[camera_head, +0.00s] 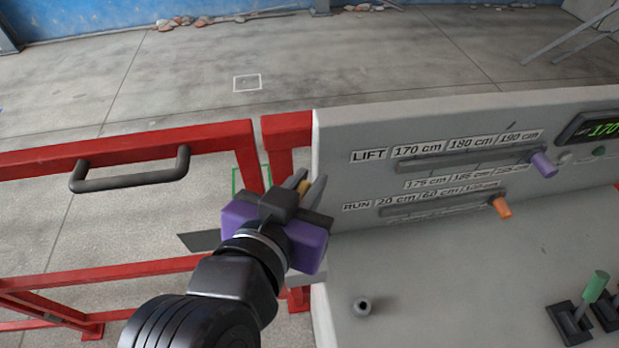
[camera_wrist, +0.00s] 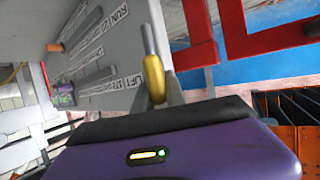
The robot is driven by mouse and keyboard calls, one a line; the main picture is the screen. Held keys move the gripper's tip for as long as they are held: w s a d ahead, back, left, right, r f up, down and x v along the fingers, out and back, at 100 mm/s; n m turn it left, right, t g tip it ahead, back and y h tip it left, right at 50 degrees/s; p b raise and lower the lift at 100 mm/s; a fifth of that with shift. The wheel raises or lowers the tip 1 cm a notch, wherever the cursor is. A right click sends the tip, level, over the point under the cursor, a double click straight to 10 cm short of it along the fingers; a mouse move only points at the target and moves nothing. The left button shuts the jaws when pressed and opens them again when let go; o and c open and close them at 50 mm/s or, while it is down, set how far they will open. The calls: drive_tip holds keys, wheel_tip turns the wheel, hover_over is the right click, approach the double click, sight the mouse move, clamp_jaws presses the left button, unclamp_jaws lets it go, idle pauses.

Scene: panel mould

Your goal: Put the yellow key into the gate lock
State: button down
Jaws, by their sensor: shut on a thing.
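My gripper (camera_head: 309,185), with a purple body, is shut on the yellow key (camera_head: 303,187) beside the console's left edge. Only a small part of the key shows between the fingers in the head view. In the wrist view, the key's rounded yellow end (camera_wrist: 154,78) shows by the grey finger. The red gate (camera_head: 120,147) with a black handle (camera_head: 130,178) stands at the left. A narrow gap separates it from a red post (camera_head: 286,130). I cannot make out the gate lock; my gripper and arm cover part of the gate's right end and the post.
The grey console (camera_head: 420,125) fills the right side, with a purple slider knob (camera_head: 543,164), an orange slider knob (camera_head: 501,206) and a green-topped lever (camera_head: 595,286). Open concrete floor lies beyond the gate.

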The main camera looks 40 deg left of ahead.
drive_tip(key=shift+f+b, duration=1.95)
drive_tip(key=shift+f, duration=0.95)
drive_tip(key=shift+f+b, duration=1.1)
drive_tip(key=shift+f, duration=1)
drive_tip(key=c, duration=1.3)
unclamp_jaws()
drive_tip(key=shift+s+r, duration=0.1)
drive_tip(key=b+v, duration=0.1)
drive_tip(key=v, duration=0.6)
drive_tip(key=shift+s, duration=0.3)
drive_tip(key=shift+d, duration=0.1)
